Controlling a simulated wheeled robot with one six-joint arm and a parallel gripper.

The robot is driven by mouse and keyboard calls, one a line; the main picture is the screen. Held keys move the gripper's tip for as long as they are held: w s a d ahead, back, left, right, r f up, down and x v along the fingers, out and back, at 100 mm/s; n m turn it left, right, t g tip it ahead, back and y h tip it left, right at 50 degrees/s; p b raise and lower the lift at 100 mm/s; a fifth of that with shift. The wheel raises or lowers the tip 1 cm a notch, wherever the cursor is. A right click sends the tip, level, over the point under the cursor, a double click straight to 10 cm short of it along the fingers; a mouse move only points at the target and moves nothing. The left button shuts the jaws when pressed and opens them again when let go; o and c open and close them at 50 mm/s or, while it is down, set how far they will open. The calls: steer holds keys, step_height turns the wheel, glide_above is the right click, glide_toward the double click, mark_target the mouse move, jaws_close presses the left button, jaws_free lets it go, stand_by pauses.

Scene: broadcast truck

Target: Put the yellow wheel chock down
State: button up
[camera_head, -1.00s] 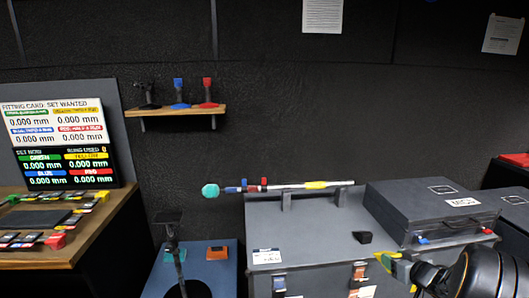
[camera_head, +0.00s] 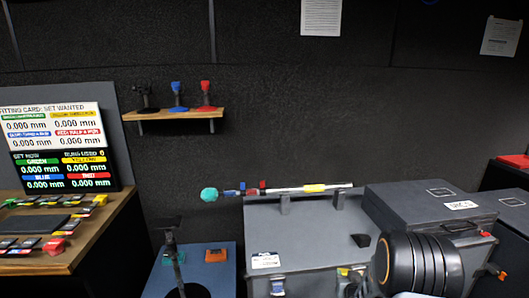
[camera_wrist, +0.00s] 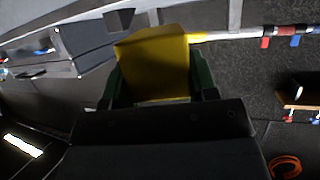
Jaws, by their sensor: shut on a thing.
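The yellow wheel chock (camera_wrist: 155,65) is held between the two green fingers of my gripper (camera_wrist: 160,78) in the wrist view. My gripper is shut on it. In the head view my black arm link covers most of the gripper, and only a small yellow patch shows left of the link, in front of the large grey case (camera_head: 310,235). I cannot tell whether the chock touches anything beneath it.
A pole (camera_head: 285,190) with coloured clips lies on supports along the back of the large case. A smaller case (camera_head: 425,205) sits at its right, and a black wedge (camera_head: 360,240) lies on the lid. A blue-topped stand (camera_head: 220,270) is at left.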

steer(key=s+a+f+n+y, duration=0.2)
steer(key=a+f, duration=0.3)
steer(key=a, duration=0.6)
steer(key=s+f, duration=0.2)
steer(key=s, duration=0.5)
steer(key=shift+s+a+f+p, duration=0.35)
steer(key=shift+s+p, duration=0.05)
